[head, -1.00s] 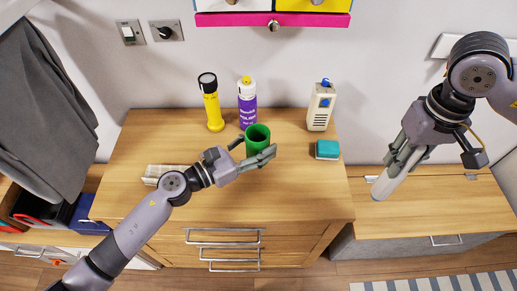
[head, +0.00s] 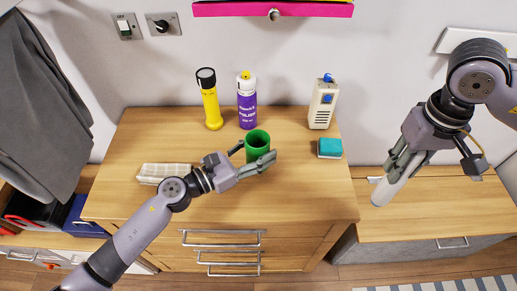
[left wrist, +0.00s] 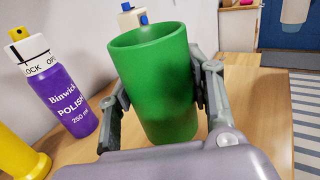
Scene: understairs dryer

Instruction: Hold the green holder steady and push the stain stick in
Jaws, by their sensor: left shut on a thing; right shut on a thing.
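The green holder (head: 257,142) is an open cup standing upright on the wooden dresser top. In the left wrist view the green holder (left wrist: 158,85) shows its open rim, with a finger on either side. My left gripper (head: 257,157) is shut on the holder. The stain stick (head: 386,190) is a pale whitish cylinder, tilted, its lower end pointing down and left. My right gripper (head: 403,160) is shut on the stick's upper part, off to the right over the lower wooden unit, well apart from the holder. The fingers hide the stick's top.
A purple polish can (head: 247,105) and a yellow torch-like cylinder (head: 210,100) stand behind the holder. A beige device (head: 323,105) and a teal block (head: 329,148) are to its right. A pale ribbed tray (head: 160,172) lies left. The dresser top between holder and teal block is clear.

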